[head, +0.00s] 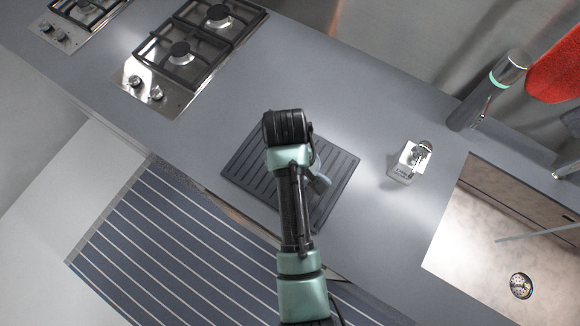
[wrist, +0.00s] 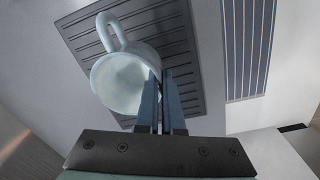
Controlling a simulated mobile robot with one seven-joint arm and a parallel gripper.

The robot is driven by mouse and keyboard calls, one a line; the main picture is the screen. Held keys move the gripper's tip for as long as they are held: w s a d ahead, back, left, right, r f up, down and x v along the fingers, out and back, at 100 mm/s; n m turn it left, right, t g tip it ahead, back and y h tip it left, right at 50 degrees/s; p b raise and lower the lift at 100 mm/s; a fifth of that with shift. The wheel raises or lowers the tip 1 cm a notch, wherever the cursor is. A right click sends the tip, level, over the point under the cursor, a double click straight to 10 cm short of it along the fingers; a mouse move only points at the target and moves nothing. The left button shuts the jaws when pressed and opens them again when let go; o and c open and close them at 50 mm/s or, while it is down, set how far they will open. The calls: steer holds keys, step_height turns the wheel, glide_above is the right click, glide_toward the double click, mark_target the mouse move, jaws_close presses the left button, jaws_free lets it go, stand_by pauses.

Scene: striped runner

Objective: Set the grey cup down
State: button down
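The grey cup (wrist: 112,84) is in the wrist view, its open mouth facing the camera and its handle pointing up in the picture. My gripper (wrist: 160,85) has its two fingers close together on the cup's wall at the rim. The dark ribbed mat (wrist: 180,50) lies behind the cup. In the head view, my arm hides most of the cup; a pale piece of it (head: 319,180) shows to the right of my wrist, over the ribbed mat (head: 340,178). I cannot tell whether the cup touches the mat.
A soap dispenser (head: 409,162) stands right of the mat, with the sink (head: 470,235) beyond it. A gas hob (head: 190,50) is at upper left. Counter is clear between hob and mat. A striped runner (head: 170,255) lies below.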

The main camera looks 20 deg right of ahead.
steer(key=shift+w+f, duration=0.1)
steer(key=shift+f, duration=2.2)
steer(key=shift+f, duration=0.15)
steer(key=c, duration=1.1)
jaws_free()
steer(key=shift+o, duration=0.2)
